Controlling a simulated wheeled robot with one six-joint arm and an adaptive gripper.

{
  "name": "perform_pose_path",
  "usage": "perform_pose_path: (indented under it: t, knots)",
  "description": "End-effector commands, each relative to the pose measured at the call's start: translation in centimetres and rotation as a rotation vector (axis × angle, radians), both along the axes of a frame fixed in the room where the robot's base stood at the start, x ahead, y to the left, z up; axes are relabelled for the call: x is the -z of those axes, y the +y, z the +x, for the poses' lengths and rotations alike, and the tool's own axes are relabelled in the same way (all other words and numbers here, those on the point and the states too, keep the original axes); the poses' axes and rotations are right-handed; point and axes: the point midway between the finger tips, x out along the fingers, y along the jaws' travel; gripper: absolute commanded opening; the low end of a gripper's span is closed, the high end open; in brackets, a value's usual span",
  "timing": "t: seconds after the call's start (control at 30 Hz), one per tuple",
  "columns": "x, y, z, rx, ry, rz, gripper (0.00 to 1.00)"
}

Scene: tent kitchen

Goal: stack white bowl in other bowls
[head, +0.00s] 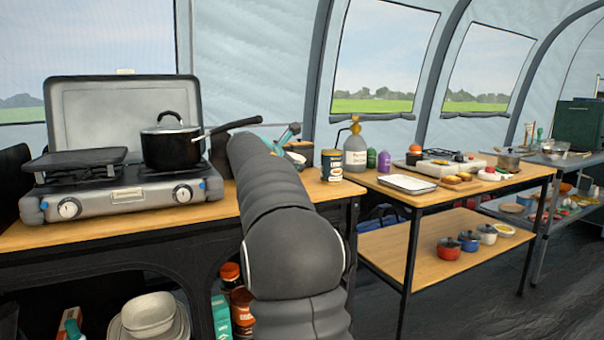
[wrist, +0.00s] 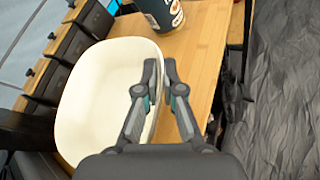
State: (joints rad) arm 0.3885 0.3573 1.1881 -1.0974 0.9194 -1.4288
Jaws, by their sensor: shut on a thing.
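The white bowl (wrist: 95,95) fills the left middle of the wrist view, above the wooden table. My gripper (wrist: 160,70) is shut on its right rim, with one finger inside and one outside. In the head view my arm hides most of the area around the gripper, and I cannot make out the held bowl clearly. Other pale bowls (head: 149,314) sit on plates on the shelf under the stove table, at the lower left of the head view.
A labelled can (head: 332,165) stands on the table just right of my arm. A stove (head: 125,198) with a black pot (head: 172,147) is on the left. A second table (head: 430,190) stands to the right. Orange-lidded jars (head: 241,303) are on the lower shelf beside my arm.

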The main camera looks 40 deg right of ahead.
Motion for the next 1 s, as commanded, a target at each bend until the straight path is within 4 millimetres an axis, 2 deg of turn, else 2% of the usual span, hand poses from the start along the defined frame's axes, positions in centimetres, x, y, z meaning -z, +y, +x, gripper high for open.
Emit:
perform_pose_path:
  t: [0.23,0.3,0.4,0.83,0.87,0.93,1.0]
  knots:
    - [-0.2,-2.5,0.6,-0.003,0.0,0.001,0.0]
    - [1.5,-2.5,0.4,-0.002,0.004,0.001,0.0]
    - [2.8,-2.6,0.3,0.001,0.002,0.0,0.0]
    - [3.5,-2.8,0.2,0.004,-0.001,0.001,0.0]
    - [3.4,-2.8,0.2,0.003,0.0,0.0,0.13]
    - [3.4,-2.8,0.2,0.004,0.001,0.001,0.31]
    - [3.4,-2.8,0.2,0.004,0.001,0.001,0.31]
